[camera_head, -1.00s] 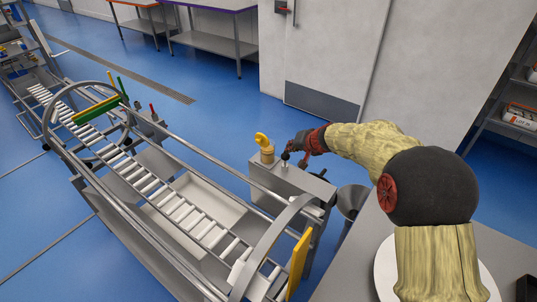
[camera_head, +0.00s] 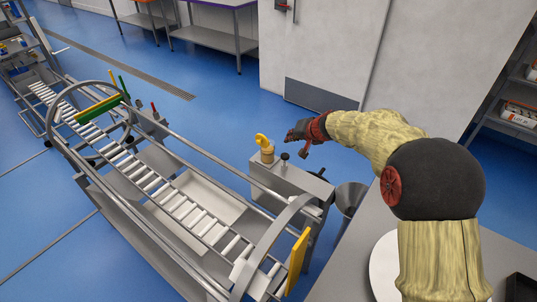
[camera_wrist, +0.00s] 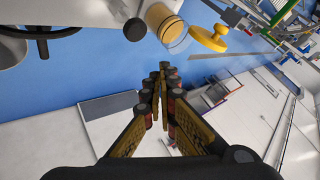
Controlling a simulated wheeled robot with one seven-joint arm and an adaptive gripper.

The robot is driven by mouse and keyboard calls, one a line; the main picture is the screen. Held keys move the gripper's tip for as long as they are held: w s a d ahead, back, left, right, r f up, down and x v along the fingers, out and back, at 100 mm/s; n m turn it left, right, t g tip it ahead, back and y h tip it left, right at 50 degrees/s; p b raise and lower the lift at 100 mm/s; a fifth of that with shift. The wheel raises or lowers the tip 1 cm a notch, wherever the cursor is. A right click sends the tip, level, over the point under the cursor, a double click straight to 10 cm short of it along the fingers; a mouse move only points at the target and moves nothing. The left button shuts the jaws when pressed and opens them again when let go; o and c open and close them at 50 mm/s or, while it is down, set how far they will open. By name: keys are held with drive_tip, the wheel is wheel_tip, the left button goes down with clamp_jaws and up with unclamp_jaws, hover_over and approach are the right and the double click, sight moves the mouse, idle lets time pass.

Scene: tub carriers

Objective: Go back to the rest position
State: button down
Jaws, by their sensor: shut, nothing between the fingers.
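My gripper (camera_head: 294,133) is in the air above the steel cabinet (camera_head: 300,184) at the end of the roller conveyor. In the wrist view its fingers (camera_wrist: 166,78) are together at the tips with nothing between them. A black knob (camera_head: 284,157) stands on the cabinet top, just below and apart from the gripper. It also shows in the wrist view (camera_wrist: 135,29). In the wrist view the fitting (camera_wrist: 160,20) is beyond the fingertips.
The roller conveyor (camera_head: 188,213) with its curved rails runs to the far left. A yellow plate (camera_head: 299,262) stands at its near end. A handwheel (camera_wrist: 42,30) is beside the cabinet. A grey bin (camera_head: 350,196) and a worktop (camera_head: 340,270) are to the right. Blue floor is open behind.

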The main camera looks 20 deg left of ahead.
idle(0.4)
drive_tip(key=s+d+f+g+h, duration=0.1)
drive_tip(key=s+d+f+g, duration=0.1)
drive_tip(key=s, duration=0.4)
drive_tip(key=s+d+f+g, duration=0.2)
drive_tip(key=s+f, duration=0.1)
drive_tip(key=s, duration=0.4)
drive_tip(key=s+d+r+t+h, duration=0.1)
drive_tip(key=s+d+r+h, duration=0.1)
drive_tip(key=s+d+r, duration=0.4)
drive_tip(key=s+d+r+t+h, duration=0.1)
drive_tip(key=s+d+r, duration=0.5)
drive_tip(key=s+d, duration=0.8)
drive_tip(key=s+d+r+t+h, duration=0.1)
drive_tip(key=s+d+r+h, duration=0.1)
drive_tip(key=s+d+r, duration=0.4)
drive_tip(key=s+d, duration=0.4)
drive_tip(key=s, duration=0.3)
drive_tip(key=shift+d+h, duration=0.2)
drive_tip(key=shift+h, duration=0.1)
drive_tip(key=c, duration=2.6)
unclamp_jaws()
drive_tip(key=shift+w, duration=0.1)
